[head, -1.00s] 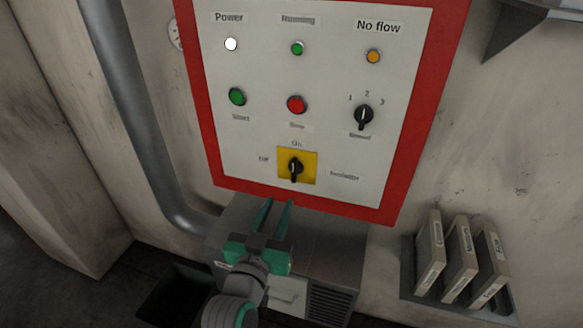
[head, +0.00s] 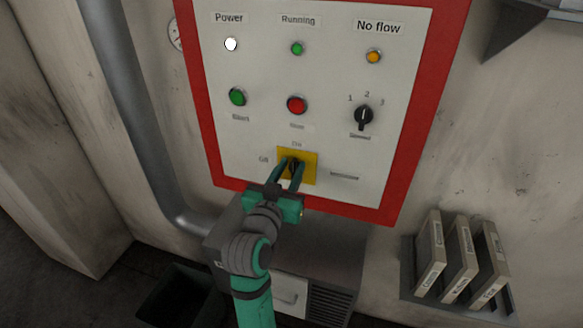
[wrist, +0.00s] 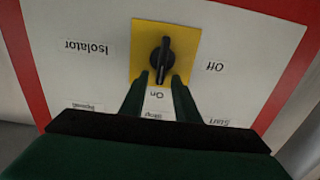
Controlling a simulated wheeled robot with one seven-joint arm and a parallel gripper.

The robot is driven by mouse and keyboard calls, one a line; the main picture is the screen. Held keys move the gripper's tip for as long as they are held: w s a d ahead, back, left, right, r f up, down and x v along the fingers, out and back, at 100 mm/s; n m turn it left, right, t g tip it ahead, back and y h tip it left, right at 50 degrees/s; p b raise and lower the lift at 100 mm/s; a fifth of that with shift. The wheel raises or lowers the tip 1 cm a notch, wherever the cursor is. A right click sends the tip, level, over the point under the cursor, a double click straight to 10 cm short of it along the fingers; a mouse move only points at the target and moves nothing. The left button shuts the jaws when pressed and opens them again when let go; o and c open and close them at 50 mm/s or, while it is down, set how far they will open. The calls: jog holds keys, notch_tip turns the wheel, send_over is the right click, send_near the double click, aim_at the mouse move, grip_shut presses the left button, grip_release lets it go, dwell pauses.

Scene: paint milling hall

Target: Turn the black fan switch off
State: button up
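The black fan switch (head: 293,167) is a rotary knob on a yellow plate (head: 311,170) at the bottom of the control panel. In the wrist view, which is upside down, the knob (wrist: 161,59) lies lengthwise in line with the "On" label; "Off" is to one side and "Isolator" to the other. My gripper (head: 291,162) is in front of the plate with its fingers apart. In the wrist view the fingertips (wrist: 161,77) are either side of the knob's near end, with gaps visible. Contact cannot be told. The fingers partly hide the knob in the head view.
The red-framed panel (head: 330,135) also has a green button (head: 237,96), a red button (head: 297,105), a black speed selector (head: 363,117) and lamps above. A grey cabinet (head: 335,250) stands below. Binders (head: 460,260) sit in a rack at right. A pipe (head: 130,120) runs at left.

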jog(key=shift+w+d, duration=0.15)
jog(key=shift+w, duration=0.3)
jog(key=shift+f, duration=0.1)
grip_shut()
